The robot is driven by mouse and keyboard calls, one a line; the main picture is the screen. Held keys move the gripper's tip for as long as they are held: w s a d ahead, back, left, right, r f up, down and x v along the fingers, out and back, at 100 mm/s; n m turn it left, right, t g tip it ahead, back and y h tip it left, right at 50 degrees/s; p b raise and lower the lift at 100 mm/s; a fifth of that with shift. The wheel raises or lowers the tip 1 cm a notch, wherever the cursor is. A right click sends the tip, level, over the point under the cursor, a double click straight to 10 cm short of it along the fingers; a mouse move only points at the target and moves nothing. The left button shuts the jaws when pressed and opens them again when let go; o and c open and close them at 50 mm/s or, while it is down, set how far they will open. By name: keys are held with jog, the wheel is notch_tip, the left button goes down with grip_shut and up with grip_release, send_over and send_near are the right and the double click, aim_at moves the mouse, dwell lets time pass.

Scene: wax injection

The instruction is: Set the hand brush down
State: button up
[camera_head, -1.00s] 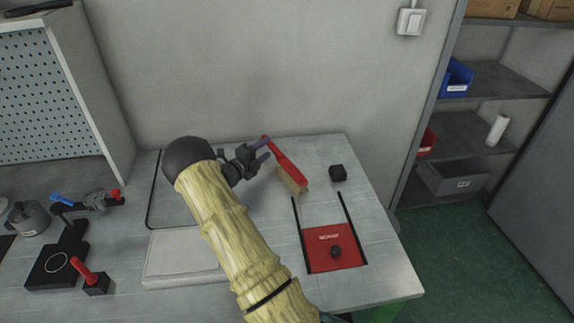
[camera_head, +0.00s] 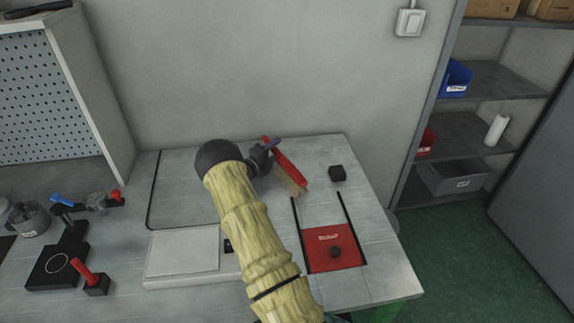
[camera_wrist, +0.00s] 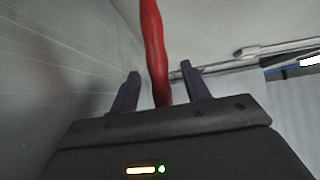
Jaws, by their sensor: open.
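The hand brush (camera_head: 287,166) has a red handle and pale tan bristles (camera_head: 290,183). In the head view it is at the back of the table, with its handle slanting up and to the left. My gripper (camera_head: 272,149) is at the brush's handle. In the wrist view the red handle (camera_wrist: 155,50) passes between the two open fingers of my gripper (camera_wrist: 160,85), with a gap visible at the right finger. I cannot tell whether the bristles rest on the table top.
A red plate (camera_head: 333,249) between black rails lies in front. A pale flat box (camera_head: 182,252) sits left of my arm. The wall (camera_head: 230,70) is close behind. Shelving (camera_head: 480,125) stands to the right.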

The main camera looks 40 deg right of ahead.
jog(key=shift+w+d, duration=0.2)
jog(key=shift+d, duration=0.6)
